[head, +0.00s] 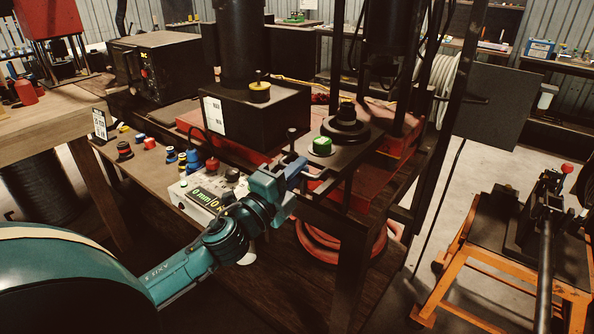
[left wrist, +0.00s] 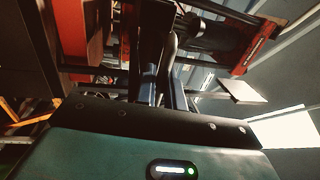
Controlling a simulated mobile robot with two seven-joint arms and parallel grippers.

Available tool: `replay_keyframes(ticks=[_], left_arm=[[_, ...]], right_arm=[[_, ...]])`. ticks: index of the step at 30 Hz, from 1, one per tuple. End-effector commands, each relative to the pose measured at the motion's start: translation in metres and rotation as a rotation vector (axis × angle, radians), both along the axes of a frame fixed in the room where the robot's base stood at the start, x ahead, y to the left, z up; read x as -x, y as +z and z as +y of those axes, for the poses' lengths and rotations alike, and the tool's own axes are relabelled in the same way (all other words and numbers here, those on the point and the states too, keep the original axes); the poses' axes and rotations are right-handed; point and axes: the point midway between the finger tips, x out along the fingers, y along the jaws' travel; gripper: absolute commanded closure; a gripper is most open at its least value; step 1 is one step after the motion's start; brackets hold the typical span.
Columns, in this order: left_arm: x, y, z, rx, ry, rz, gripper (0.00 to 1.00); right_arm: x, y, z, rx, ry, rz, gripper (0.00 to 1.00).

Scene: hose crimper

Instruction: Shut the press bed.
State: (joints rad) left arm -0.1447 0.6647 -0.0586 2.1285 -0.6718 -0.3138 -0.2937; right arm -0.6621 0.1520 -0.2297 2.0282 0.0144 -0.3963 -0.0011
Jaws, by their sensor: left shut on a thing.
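The press, with its red frame and dark top parts, stands in the middle of the head view. My teal left arm reaches in from the lower left. My left gripper (head: 306,172) is at the slab's front left edge, shut on what looks like a dark handle at that edge. My right gripper is not shown.
A control box (head: 205,195) with a green-lit display sits left of my gripper. A black block (head: 256,112) stands behind it. Orange hose (head: 340,245) is coiled below the slab. An orange-framed cart (head: 490,262) stands right, with clear floor between.

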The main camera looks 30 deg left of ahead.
Motion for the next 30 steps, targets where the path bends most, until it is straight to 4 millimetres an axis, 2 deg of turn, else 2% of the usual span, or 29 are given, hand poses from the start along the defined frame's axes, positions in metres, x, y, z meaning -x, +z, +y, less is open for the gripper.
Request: replay_keyframes(ticks=[10,18,21,30], left_arm=[[-0.003,0.0,0.0,0.001,0.001,0.001,1.0],[-0.039,0.0,-0.002,0.002,0.002,-0.001,1.0],[-0.047,0.0,-0.003,0.001,0.001,0.001,1.0],[-0.048,-0.001,-0.004,0.001,0.0,0.002,1.0]], right_arm=[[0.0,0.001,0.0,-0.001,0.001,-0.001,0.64],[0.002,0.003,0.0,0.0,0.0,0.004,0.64],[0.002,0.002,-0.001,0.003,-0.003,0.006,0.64],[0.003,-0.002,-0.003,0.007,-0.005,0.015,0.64]])
